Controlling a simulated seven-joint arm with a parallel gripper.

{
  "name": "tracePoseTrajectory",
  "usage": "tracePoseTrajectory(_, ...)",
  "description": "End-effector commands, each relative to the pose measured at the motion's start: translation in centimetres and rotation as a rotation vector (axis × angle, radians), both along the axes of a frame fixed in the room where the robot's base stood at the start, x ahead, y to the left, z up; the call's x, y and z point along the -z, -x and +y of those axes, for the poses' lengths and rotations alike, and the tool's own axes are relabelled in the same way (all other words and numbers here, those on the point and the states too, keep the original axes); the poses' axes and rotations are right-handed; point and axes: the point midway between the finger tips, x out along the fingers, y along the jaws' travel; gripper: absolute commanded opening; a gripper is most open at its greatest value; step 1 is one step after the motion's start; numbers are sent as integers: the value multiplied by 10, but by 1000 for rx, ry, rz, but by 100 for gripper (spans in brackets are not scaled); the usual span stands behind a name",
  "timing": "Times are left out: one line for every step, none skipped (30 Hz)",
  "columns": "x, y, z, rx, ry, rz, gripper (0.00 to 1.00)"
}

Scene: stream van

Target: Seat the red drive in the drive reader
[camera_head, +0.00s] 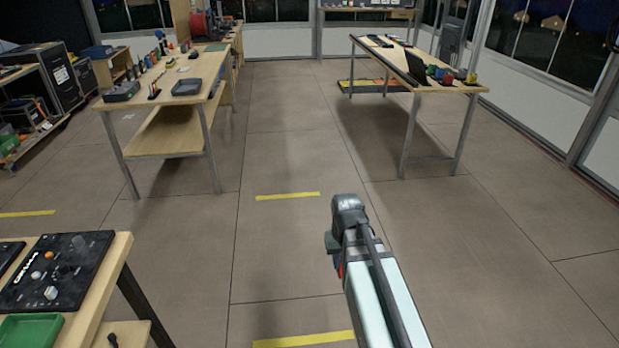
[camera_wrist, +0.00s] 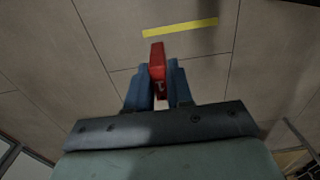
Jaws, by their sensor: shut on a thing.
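The red drive (camera_wrist: 157,58) is held between the two blue fingers of my gripper (camera_wrist: 157,78) in the wrist view, and it sticks out past the fingertips. Its lower end is partly hidden between the fingers. In the head view my gripper (camera_head: 334,252) hangs over open floor near the lower middle, with only a sliver of red showing beside it. I cannot tell which thing, if any, in the head view is the drive reader.
A bench with a black control panel (camera_head: 58,270) and a green tray (camera_head: 30,332) stands at lower left. A wooden table (camera_head: 160,80) with small devices stands at back left, another table (camera_head: 440,84) at back right. The floor between (camera_head: 290,150) is clear.

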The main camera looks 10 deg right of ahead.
Motion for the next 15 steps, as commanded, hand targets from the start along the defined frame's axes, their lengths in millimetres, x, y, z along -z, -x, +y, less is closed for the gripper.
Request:
tracePoseTrajectory(0,-1,1,-2,0,0,0)
tracePoseTrajectory(0,-1,2,-4,0,0,0)
tracePoseTrajectory(-1,-3,5,-9,0,0,0)
tracePoseTrajectory(-2,-4,7,-14,0,0,0)
tracePoseTrajectory(-2,-6,11,-20,0,0,0)
tracePoseTrajectory(-4,-9,16,-31,0,0,0)
tracePoseTrajectory(-5,-11,21,-40,1,0,0)
tracePoseTrajectory(-6,-14,28,-52,1,1,0)
tracePoseTrajectory(-8,-18,37,-68,1,1,0)
tracePoseTrajectory(-10,-21,44,-82,1,1,0)
tracePoseTrajectory(-12,-24,53,-97,2,1,0)
tracePoseTrajectory(-15,-28,64,-117,2,2,0)
tracePoseTrajectory(-17,-31,73,-132,3,2,0)
tracePoseTrajectory(-19,-33,81,-147,3,3,0)
tracePoseTrajectory(-22,-36,93,-167,4,4,0)
